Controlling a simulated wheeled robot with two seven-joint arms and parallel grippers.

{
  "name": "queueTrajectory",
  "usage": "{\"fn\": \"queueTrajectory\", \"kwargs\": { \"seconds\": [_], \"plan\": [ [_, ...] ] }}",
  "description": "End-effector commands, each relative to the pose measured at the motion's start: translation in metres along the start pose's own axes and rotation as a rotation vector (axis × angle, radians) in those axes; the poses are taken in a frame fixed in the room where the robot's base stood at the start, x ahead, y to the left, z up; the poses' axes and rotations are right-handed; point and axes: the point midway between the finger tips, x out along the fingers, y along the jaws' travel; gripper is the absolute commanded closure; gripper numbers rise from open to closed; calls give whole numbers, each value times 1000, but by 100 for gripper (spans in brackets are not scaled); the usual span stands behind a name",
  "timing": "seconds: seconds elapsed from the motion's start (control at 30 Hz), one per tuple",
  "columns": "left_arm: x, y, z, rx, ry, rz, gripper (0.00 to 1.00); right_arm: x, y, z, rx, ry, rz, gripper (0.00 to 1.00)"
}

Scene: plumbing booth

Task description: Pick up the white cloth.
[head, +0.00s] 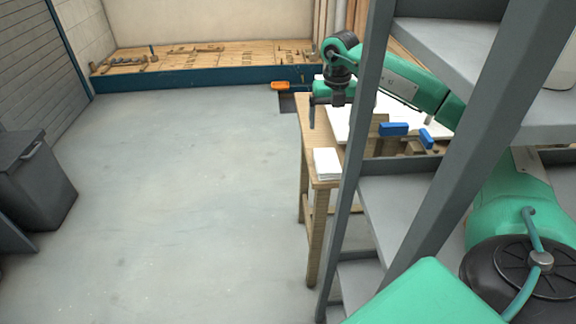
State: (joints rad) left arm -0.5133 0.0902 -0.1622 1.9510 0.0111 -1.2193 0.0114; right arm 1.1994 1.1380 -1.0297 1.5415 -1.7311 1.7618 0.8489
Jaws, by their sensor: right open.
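The white cloth (327,163) looks like a small folded stack. It lies flat on the near left corner of the wooden table (326,184). My right gripper (317,112) is above the table's left edge, farther back than the cloth and apart from it. Its dark fingers point down and it is open, with nothing seen between them. My right arm reaches in from the right, behind the grey uprights. My left gripper is out of view.
Grey uprights (362,130) and steps (395,205) stand close in front, hiding part of the table. Blue-handled tools (393,129) and a white sheet (338,122) lie on the table. An orange item (281,86) is behind. A dark bin (35,180) stands left; the middle floor is clear.

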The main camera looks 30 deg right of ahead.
Motion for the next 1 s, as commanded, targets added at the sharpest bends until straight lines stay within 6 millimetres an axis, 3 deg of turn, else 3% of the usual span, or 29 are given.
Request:
{"fn": "queueTrajectory", "kwargs": {
  "seconds": [0.4, 0.63, 1.0],
  "plan": [
    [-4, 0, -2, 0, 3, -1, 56, 73, -1, 0, 2, 3, -6, 11],
    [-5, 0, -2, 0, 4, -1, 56, 89, -1, 0, 1, 2, -5, 11],
    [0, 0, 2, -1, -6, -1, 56, 134, -1, 3, 2, 3, -4, 11]
  ]
}}
